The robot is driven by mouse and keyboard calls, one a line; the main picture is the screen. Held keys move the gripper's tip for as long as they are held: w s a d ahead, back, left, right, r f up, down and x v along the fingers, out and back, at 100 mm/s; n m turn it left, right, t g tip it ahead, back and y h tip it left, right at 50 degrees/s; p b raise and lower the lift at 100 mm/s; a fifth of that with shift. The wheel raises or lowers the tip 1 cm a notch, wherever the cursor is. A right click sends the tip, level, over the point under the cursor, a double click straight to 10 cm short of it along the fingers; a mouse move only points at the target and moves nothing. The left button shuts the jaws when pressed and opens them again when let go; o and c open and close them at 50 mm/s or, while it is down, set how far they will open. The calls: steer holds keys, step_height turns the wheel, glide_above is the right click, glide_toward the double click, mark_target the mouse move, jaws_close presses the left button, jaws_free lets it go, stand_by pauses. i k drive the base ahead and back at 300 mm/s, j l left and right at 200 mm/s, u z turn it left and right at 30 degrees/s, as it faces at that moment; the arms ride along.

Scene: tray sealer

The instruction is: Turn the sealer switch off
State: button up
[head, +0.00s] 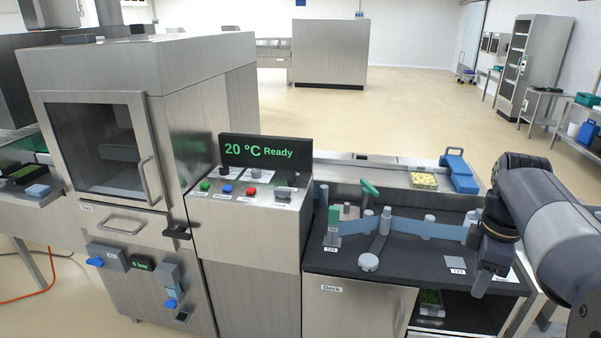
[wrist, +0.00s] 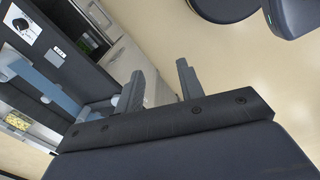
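The tray sealer (head: 195,60) is a large steel machine at left in the head view, with a glass door. Its display (head: 265,151) reads "20 °C Ready" in green. The panel below it has a green button (head: 205,186), a blue button (head: 228,189), a red button (head: 252,191) and a dark knob (head: 285,189). Lower on the front are a blue knob (head: 96,262) and a blue lever (head: 171,303). Labels are too small to tell which is the switch. My gripper (wrist: 158,85) is open and empty, far right of the panel, near the deck's right end.
A dark deck (head: 400,268) right of the sealer holds grey posts, a blue band (head: 400,226) and a green handle (head: 369,188). Behind it are a tray of yellow pieces (head: 424,181) and a blue container (head: 459,174). The floor beyond is open.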

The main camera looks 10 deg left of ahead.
mark_target(291, 179)
steer(key=i+j+u, duration=0.2)
steer(key=i+j, duration=0.7)
steer(key=i+j+u, duration=0.15)
steer(key=i+j, duration=0.55)
steer(key=i, duration=0.2)
